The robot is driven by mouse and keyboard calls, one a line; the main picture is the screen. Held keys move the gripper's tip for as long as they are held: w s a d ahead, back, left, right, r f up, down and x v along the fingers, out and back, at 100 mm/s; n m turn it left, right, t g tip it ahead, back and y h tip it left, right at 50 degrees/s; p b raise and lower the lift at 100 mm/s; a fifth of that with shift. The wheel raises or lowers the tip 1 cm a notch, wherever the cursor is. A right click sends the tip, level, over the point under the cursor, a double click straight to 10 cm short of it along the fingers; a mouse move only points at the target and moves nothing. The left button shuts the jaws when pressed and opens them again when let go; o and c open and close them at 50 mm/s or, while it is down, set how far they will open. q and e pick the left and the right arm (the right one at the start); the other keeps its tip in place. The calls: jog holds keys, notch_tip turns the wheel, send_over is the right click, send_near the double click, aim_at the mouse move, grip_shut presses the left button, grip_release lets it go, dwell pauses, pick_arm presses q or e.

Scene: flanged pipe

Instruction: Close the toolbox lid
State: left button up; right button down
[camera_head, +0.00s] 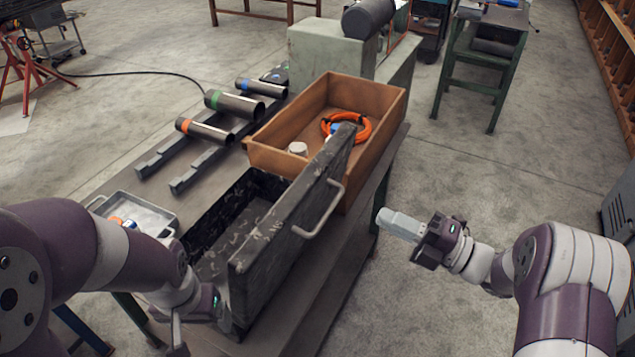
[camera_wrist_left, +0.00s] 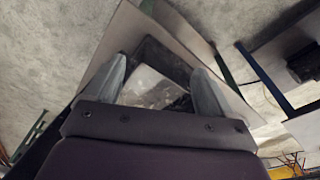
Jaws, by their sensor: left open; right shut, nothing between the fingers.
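The black, worn toolbox (camera_head: 212,243) stands on the near end of the workbench. Its lid (camera_head: 283,235) is open, standing steeply along the right side with a pale handle (camera_head: 320,210) on its outer face. My left gripper (camera_head: 195,325) is at the near end of the toolbox, low in the head view and partly hidden by its own wrist. In the left wrist view its two fingers (camera_wrist_left: 158,65) are spread, with a dark toolbox part (camera_wrist_left: 163,52) seen beyond them. Contact cannot be told. My right gripper (camera_head: 385,218) is shut and empty, right of the lid, over the floor.
A wooden crate (camera_head: 377,97) with an orange cable coil (camera_head: 362,131) stands just behind the toolbox. Pipes (camera_head: 232,104) on dark rails lie to the left. A metal tray (camera_head: 150,214) sits left of the toolbox.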

aim_at(317, 183)
jog(key=p+x, duration=0.5)
jog(key=x, duration=0.6)
jog(key=shift+r, duration=0.2)
jog(key=shift+w+a, duration=0.2)
jog(key=shift+a, duration=0.25)
jog(key=shift+w, duration=0.1)
